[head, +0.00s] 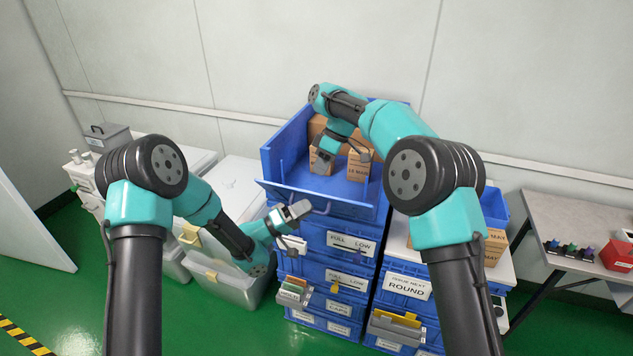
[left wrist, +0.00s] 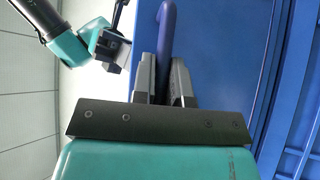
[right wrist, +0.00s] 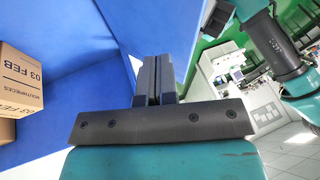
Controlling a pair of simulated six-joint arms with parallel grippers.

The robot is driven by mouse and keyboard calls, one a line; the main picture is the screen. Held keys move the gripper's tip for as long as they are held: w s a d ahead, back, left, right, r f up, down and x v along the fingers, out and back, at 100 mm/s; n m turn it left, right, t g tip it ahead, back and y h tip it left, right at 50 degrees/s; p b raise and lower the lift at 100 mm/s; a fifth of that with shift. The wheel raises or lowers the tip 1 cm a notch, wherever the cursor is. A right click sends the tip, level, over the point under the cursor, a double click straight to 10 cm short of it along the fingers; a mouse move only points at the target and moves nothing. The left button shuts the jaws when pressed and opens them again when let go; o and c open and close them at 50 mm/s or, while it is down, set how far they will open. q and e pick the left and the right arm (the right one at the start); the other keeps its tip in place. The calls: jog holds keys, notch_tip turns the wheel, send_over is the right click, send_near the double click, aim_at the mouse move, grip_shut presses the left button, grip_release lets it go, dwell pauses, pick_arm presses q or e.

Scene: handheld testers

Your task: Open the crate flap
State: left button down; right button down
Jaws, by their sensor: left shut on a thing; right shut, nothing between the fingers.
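The blue crate (head: 283,150) stands on top of a stack of blue bins. Its front flap (head: 352,209) runs along the near side and carries a purple handle (head: 326,208); the flap's exact angle is hard to tell. My left gripper (head: 301,209) is at the front of the flap, shut on the handle. The handle (left wrist: 167,45) shows between its fingers in the left wrist view. My right gripper (head: 320,163) is over the crate's inside, near the cardboard boxes, shut and empty. Its closed fingers (right wrist: 160,75) show in the right wrist view.
Cardboard boxes (head: 357,166) stand at the back of the crate; one (right wrist: 20,80) is left of my right gripper in its wrist view. Labelled blue bins (head: 350,245) are below.

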pick_arm(q)
jog(key=shift+r, duration=0.1)
pick_arm(e)
jog(key=shift+s+a+f, duration=0.25)
jog(key=shift+s+f, duration=0.45)
jog(key=shift+s, duration=0.15)
jog(key=shift+s+a+f, duration=0.25)
jog(key=shift+s+f, duration=0.45)
jog(key=shift+s, duration=0.1)
